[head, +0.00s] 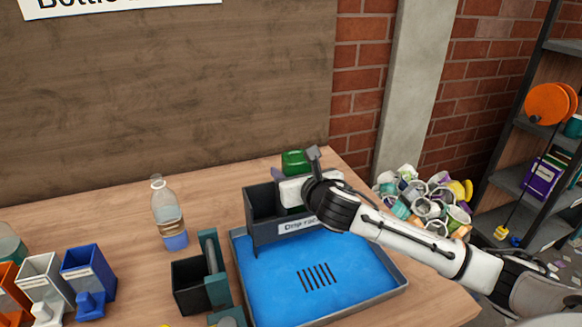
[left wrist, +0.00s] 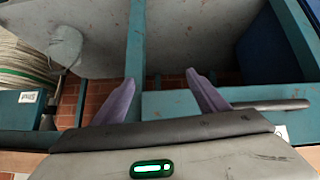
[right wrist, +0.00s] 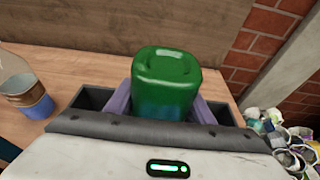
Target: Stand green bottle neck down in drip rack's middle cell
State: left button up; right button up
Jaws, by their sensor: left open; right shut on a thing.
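The green bottle (head: 295,161) is upside down, its squarish base up; the base also shows large in the right wrist view (right wrist: 166,70). My right gripper (right wrist: 165,108) is shut on it, a purple finger on each side. The dark drip rack (head: 264,222) stands at the back of the blue tray. The bottle is over the rack's middle, with dark cells showing on either side in the right wrist view. Its neck is hidden, so I cannot tell how deep it sits. My left gripper (left wrist: 160,100) is open and empty, seen only in its wrist view.
A blue tray (head: 275,285) lies before the rack. A clear bottle with a blue lower end (head: 168,213) stands left. A black and teal holder (head: 190,285) and small white, orange and blue bins (head: 88,270) stand front left. A pile of cups and cans (head: 425,200) lies right.

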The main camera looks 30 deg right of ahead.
jog(key=o, duration=1.1)
jog(key=v, duration=1)
jog(key=shift+s, duration=0.15)
